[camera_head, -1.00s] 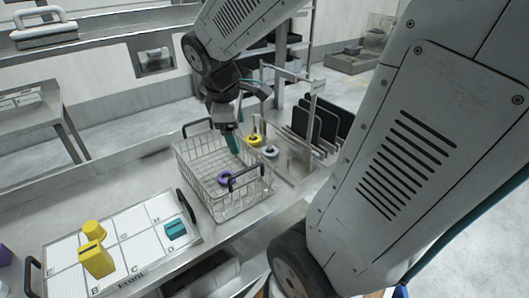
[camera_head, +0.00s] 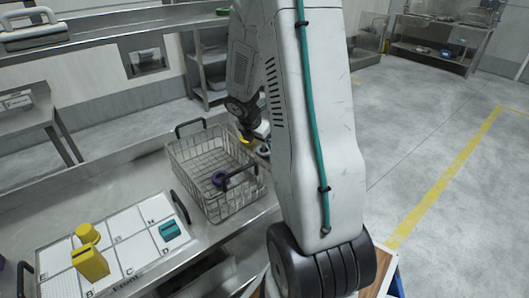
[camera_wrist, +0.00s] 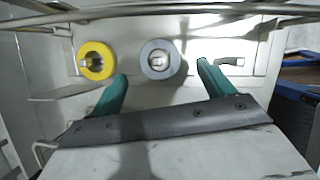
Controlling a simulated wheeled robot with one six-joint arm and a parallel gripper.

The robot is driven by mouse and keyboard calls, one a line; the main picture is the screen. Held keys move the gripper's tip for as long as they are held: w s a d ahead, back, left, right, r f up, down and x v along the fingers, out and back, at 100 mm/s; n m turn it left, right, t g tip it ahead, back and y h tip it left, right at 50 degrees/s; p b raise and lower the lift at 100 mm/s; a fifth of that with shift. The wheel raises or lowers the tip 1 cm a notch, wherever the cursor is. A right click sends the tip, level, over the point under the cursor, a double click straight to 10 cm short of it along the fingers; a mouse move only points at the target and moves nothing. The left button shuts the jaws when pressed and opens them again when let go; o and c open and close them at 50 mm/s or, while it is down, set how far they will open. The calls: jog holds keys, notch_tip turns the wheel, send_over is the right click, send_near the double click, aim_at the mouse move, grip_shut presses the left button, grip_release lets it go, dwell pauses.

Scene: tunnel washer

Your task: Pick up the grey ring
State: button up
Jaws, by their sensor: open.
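The grey ring (camera_wrist: 160,59) sits on a small post on a pale panel in the wrist view. My open gripper (camera_wrist: 162,70) has its two teal fingers pointing towards the ring, one to each side of it in the picture. The jaws are empty, and I cannot tell how far the ring lies beyond the fingertips. In the head view my arm hides most of the gripper and the area around the grey ring.
A yellow ring (camera_wrist: 97,60) sits on another post just left of the grey ring. A marked tray (camera_head: 60,270) holds yellow and teal pieces. Open floor lies at right.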

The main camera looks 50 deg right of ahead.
aim_at(263, 150)
jog(key=x, duration=0.3)
jog(key=shift+f, duration=0.35)
jog(key=c, duration=1.1)
jog(key=shift+r, duration=0.1)
notch_tip(263, 150, up, 18)
